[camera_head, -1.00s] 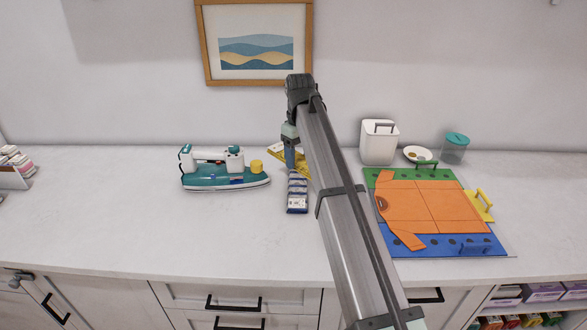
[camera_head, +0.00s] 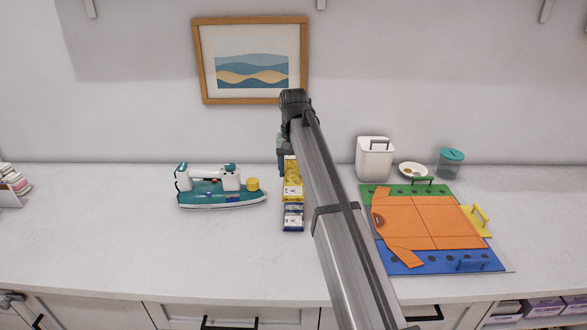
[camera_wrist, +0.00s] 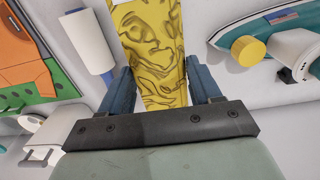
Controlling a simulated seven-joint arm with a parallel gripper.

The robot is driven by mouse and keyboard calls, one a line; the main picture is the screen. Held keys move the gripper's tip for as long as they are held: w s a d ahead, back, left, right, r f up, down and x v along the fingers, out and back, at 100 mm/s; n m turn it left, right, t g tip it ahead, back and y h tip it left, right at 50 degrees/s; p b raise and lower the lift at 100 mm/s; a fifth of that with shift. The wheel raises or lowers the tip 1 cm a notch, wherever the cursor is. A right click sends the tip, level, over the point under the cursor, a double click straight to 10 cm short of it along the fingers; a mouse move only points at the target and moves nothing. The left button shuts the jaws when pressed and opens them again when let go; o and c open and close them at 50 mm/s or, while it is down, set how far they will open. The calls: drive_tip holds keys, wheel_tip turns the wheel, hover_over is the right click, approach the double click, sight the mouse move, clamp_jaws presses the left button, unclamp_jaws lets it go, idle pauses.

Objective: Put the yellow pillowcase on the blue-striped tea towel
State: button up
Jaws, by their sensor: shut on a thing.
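The yellow pillowcase (camera_head: 291,172) is a patterned folded strip with a pale label at its near end. In the wrist view it (camera_wrist: 150,45) runs between both blue fingers of my gripper (camera_wrist: 155,95), which is shut on it. The blue-striped tea towel (camera_head: 293,221) lies on the counter, its near end with a pale label showing. In the head view the pillowcase covers its far part; I cannot tell if they touch. My gripper (camera_head: 283,160) is at the pillowcase's far end, partly hidden by my arm.
A teal toy iron (camera_head: 222,197) with a yellow knob stands left. Right are an orange shirt-folding board (camera_head: 430,223), a white bin (camera_head: 374,160), a dish (camera_head: 412,170) and a teal-lidded jar (camera_head: 450,164). A white roll (camera_wrist: 88,42) shows in the wrist view. The front-left counter is clear.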

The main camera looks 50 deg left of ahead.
sight(294, 172)
drive_tip(key=shift+f, duration=3.7)
drive_tip(key=shift+f, duration=0.75)
drive_tip(key=o, duration=1.2)
drive_tip(key=shift+c, duration=0.2)
wheel_tip(294, 172, up, 14)
drive_tip(key=shift+f, duration=0.1)
